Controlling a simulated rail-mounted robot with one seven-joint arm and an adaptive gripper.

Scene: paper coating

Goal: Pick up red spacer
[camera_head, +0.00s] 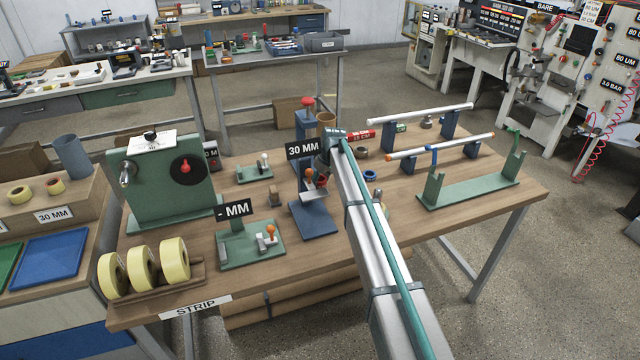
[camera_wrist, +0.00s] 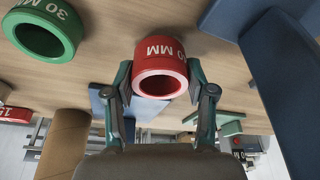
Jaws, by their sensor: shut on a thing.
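The red spacer (camera_wrist: 160,68), a short ring marked 30 MM, sits between the two fingertips of my gripper (camera_wrist: 160,88) in the wrist view. The fingers are shut on its sides, and its open bore faces the camera. In the head view, my gripper (camera_head: 326,170) is at the end of my arm, close to the blue stand in the middle of the wooden table; my arm hides most of it. I cannot tell the spacer's height above the table.
A green 30 MM spacer (camera_wrist: 44,30) is at the upper left in the wrist view, with a cardboard tube (camera_wrist: 65,140) below it. The blue stand (camera_head: 313,218) is close by in the head view. A green cradle (camera_head: 475,190) and rollers stand to the right.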

